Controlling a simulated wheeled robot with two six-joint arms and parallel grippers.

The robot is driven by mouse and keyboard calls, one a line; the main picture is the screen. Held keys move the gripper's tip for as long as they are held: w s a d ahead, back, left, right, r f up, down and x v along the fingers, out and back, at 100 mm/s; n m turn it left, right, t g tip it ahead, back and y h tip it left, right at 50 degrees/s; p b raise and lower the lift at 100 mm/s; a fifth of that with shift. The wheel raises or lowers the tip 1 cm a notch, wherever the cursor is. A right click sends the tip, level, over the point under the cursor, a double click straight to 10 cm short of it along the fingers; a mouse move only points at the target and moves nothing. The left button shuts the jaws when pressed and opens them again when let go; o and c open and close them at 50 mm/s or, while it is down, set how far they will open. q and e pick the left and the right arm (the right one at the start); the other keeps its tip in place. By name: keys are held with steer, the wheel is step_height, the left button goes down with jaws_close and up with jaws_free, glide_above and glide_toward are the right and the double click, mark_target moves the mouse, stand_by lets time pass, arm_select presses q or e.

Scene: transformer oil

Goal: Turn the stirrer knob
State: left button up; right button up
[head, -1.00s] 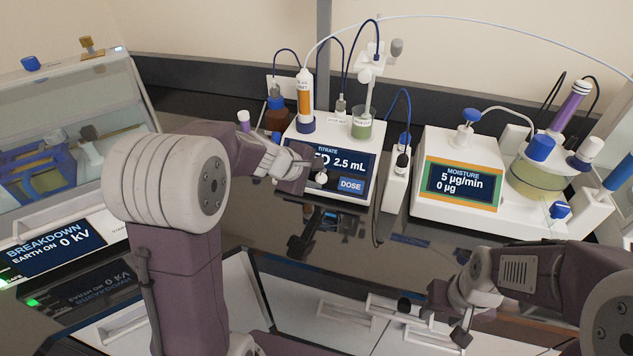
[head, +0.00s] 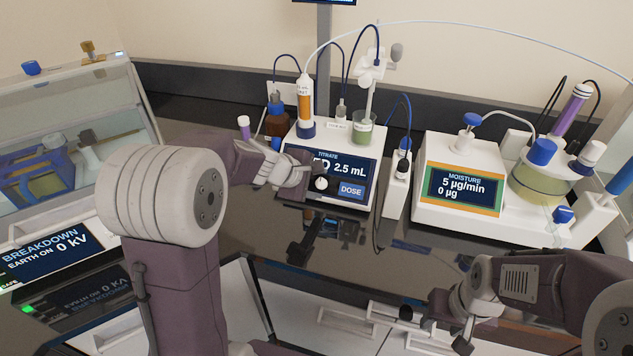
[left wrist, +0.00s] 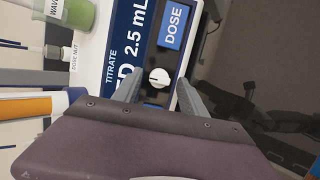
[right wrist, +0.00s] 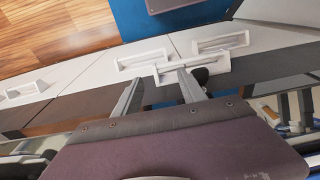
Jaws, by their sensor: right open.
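The stirrer knob (head: 321,184), small, round and white, is on the front panel of the white titrate unit (head: 343,197), left of the blue DOSE button. My left gripper (head: 316,178) is at this panel. In the left wrist view the knob (left wrist: 159,77) shows in the gap between the two fingers of my left gripper (left wrist: 157,88), with space on both sides. That gripper is open; how deep the knob sits between the fingers is hard to tell. My right gripper (head: 447,333) is open and empty over the front of the bench; it also shows in the right wrist view (right wrist: 158,82).
The titrate screen reads 2.5 mL. A beaker of green liquid (head: 362,133) stands on the unit. A white moisture unit (head: 429,193) is to the right and a breakdown tester (head: 70,255) to the left. The dark bench (head: 400,262) in front is mostly clear.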

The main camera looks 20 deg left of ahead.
arm_select(q)
steer(key=p+v, duration=0.2)
steer(key=v, duration=0.7)
